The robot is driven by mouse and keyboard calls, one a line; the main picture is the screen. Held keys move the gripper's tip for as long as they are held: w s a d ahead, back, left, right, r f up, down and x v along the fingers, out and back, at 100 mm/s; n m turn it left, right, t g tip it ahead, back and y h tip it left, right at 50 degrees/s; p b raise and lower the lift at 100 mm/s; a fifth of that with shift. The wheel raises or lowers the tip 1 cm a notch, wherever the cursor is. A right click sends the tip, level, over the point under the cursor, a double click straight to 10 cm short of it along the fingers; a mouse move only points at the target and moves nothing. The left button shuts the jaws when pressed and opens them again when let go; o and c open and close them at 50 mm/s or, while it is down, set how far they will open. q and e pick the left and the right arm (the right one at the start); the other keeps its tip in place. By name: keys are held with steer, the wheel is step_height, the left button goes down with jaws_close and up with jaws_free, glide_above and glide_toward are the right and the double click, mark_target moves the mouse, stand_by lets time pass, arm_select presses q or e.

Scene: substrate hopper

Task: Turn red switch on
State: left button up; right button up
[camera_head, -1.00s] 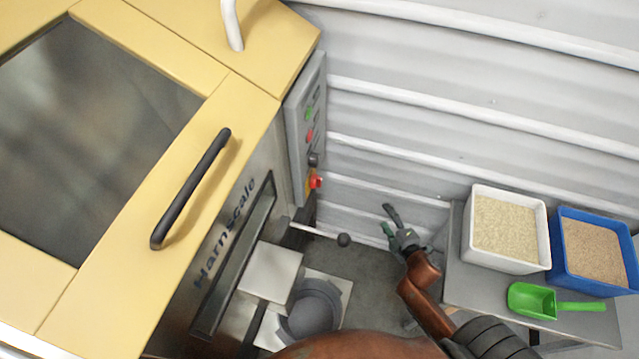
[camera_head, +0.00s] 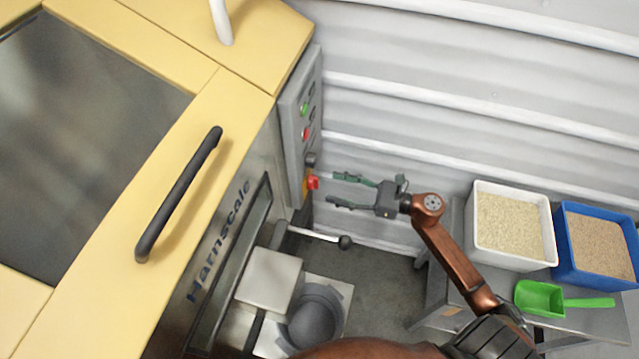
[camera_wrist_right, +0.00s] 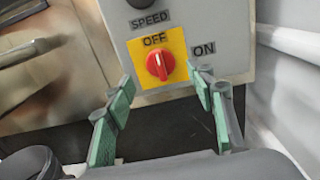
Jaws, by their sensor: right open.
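The red switch (camera_head: 313,183) sits low on the grey control panel (camera_head: 291,110) on the machine's side. In the right wrist view the red knob (camera_wrist_right: 160,65) is on a yellow plate (camera_wrist_right: 142,49), with OFF printed above it and ON to its right. Its pointer mark stands about upright, toward OFF. My right gripper (camera_head: 338,190) is open, its fingers pointing left at the switch with a small gap. In the right wrist view its green finger pads (camera_wrist_right: 160,95) stand on either side of the knob, apart from it. My left gripper is not in view.
A lever with a black ball (camera_head: 345,242) sticks out below the switch. A black door handle (camera_head: 180,195) is on the yellow machine. A table at right holds a white bin (camera_head: 511,264), a blue bin (camera_head: 596,283) and a green scoop (camera_head: 540,299).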

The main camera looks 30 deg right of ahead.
mark_target(313, 183)
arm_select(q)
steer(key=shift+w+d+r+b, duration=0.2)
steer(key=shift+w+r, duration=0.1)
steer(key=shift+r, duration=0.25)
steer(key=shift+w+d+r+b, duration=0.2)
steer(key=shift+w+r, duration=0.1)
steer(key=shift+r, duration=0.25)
arm_select(e)
steer(key=shift+x, duration=2.7)
steer(key=shift+c, duration=0.4)
steer(key=c, duration=1.1)
steer(key=shift+o, duration=0.2)
